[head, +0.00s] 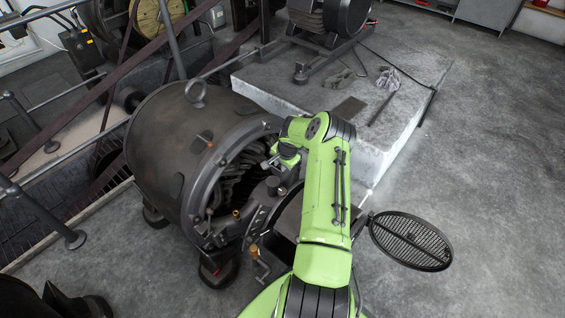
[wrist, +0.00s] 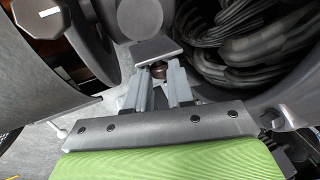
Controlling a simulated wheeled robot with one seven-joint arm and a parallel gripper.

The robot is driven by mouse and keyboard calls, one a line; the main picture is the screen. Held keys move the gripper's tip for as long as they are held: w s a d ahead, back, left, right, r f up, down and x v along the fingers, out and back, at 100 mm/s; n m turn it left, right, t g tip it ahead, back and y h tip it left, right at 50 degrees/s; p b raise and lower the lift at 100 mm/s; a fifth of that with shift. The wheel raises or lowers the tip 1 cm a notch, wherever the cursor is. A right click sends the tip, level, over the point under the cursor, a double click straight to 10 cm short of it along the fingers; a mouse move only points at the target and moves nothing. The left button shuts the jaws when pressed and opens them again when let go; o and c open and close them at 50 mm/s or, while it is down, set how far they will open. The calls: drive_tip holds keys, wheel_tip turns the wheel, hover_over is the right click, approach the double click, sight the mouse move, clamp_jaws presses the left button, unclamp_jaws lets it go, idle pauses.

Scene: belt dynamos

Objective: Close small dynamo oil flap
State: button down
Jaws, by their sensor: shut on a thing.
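The small dynamo (head: 165,140) is a dark barrel-shaped machine with an open front end, left of my arm in the head view. In the wrist view, a small flat grey plate (wrist: 156,49), which looks like the oil flap, stands just beyond my fingertips. My gripper (wrist: 161,80) is shut on the flap's small brownish knob (wrist: 158,70), between the two grey fingers. In the head view my gripper (head: 270,163) is at the dynamo's front, and the flap is too small or hidden to make out. I cannot tell the flap's exact angle.
Dark windings (wrist: 245,35) lie right of the flap in the wrist view. A round slotted cover (head: 410,241) stands out right of my arm. A pale plinth (head: 330,100) with another machine (head: 335,15) is behind. The floor at right is clear.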

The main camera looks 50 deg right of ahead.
sight(275, 171)
drive_tip(key=shift+a+r+h, duration=0.15)
drive_tip(key=shift+a+h, duration=0.45)
drive_tip(key=shift+h, duration=0.2)
drive_tip(key=shift+a+n+h, duration=0.4)
drive_tip(key=shift+a+h, duration=0.15)
drive_tip(key=shift+h, duration=0.35)
drive_tip(key=a+h+b, duration=0.1)
drive_tip(key=h+b, duration=0.1)
drive_tip(key=a+f+t+h+b, duration=0.1)
drive_tip(key=h+b, duration=0.1)
drive_tip(key=shift+s+a+f+n, duration=0.1)
drive_tip(key=shift+a+n, duration=0.05)
drive_tip(key=shift+n, duration=0.25)
drive_tip(key=shift+s+a+f+t+h+b, duration=0.15)
drive_tip(key=shift+a+h+b, duration=0.15)
drive_tip(key=shift+h, duration=0.4)
drive_tip(key=shift+w+a+f+t+h+b, duration=0.15)
drive_tip(key=shift+a+h+b, duration=0.1)
drive_tip(key=shift+h, duration=0.45)
drive_tip(key=shift+s, duration=0.1)
drive_tip(key=c, duration=1)
unclamp_jaws()
drive_tip(key=shift+a, duration=0.1)
